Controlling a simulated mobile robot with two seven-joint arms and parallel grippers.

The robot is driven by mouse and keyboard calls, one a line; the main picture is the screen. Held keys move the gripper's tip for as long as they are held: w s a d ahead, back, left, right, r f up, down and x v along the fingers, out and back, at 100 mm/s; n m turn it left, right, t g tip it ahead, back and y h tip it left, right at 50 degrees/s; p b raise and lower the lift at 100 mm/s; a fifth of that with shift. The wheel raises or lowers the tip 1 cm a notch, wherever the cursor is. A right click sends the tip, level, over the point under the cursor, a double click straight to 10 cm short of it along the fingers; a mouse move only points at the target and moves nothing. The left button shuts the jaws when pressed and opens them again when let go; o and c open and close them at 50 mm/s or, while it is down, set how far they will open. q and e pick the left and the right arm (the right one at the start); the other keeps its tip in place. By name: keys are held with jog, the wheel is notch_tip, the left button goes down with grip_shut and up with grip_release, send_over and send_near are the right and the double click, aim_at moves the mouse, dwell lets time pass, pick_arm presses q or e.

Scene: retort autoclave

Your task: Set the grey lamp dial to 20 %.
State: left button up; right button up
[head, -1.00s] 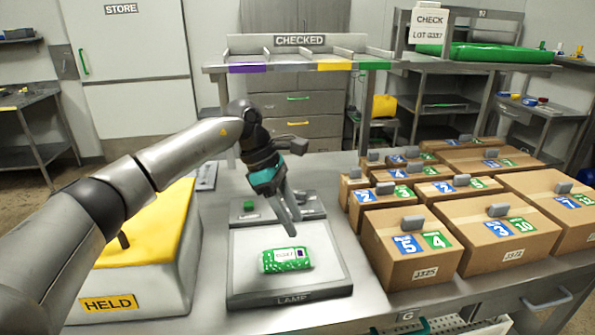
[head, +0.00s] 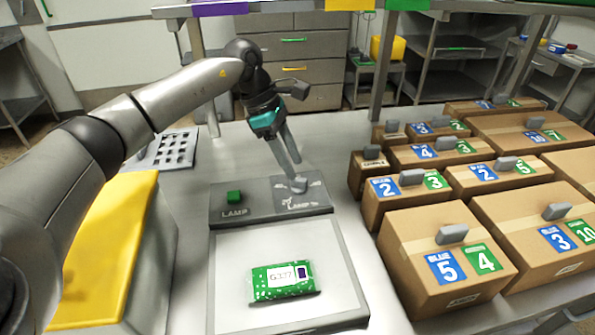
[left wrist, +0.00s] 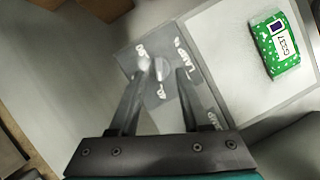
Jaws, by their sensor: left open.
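The grey lamp dial (head: 298,185) sits on the right part of the grey control panel behind the lamp plate, with white marks around it. It also shows in the left wrist view (left wrist: 161,69), where its fine setting is too blurred to read. My left gripper (head: 294,170) is over the dial, coming down at a tilt. In the left wrist view its two fingers (left wrist: 160,80) are apart, with the dial between and just beyond their tips. I cannot tell whether a finger touches it. My right gripper is not in view.
A green button (head: 234,197) stands on the panel's left part. A green packet marked G337 (head: 283,281) lies on the white lamp plate (head: 232,310). Several cardboard boxes (head: 440,275) with small grey blocks stand to the right. A yellow-topped bin (head: 110,250) is at left.

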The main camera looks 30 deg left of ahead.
aim_at(300, 179)
pick_arm(q)
jog(key=x, duration=0.4)
jog(key=shift+f, duration=0.1)
jog(key=shift+w, duration=0.1)
grip_shut()
dwell(0.4)
